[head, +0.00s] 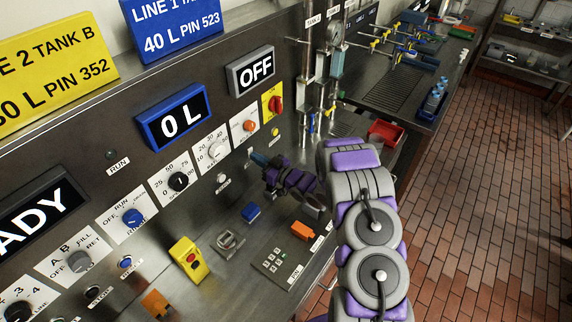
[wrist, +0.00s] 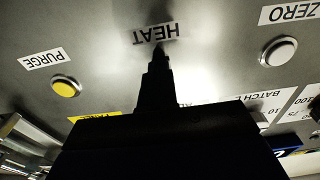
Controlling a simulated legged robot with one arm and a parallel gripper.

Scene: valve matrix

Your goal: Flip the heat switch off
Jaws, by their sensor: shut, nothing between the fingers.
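The white HEAT label (wrist: 155,32) is upside down in the wrist view, on the metal panel. My gripper (wrist: 158,55) is a dark silhouette with its fingers shut and empty, the tips just at the HEAT label. The heat switch itself cannot be made out; it seems hidden behind or merged with the dark fingertips. In the head view my gripper (head: 259,160) points left at the panel's lower right part, close to its face. Whether the tips touch the switch cannot be told. A display reading OFF (head: 251,70) is above; I cannot tell what it belongs to.
The yellow PURGE button (wrist: 65,87) and white ZERO button (wrist: 280,52) flank the label. Dial knobs (head: 178,181) line the panel above. Vertical pipes (head: 310,75) stand behind.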

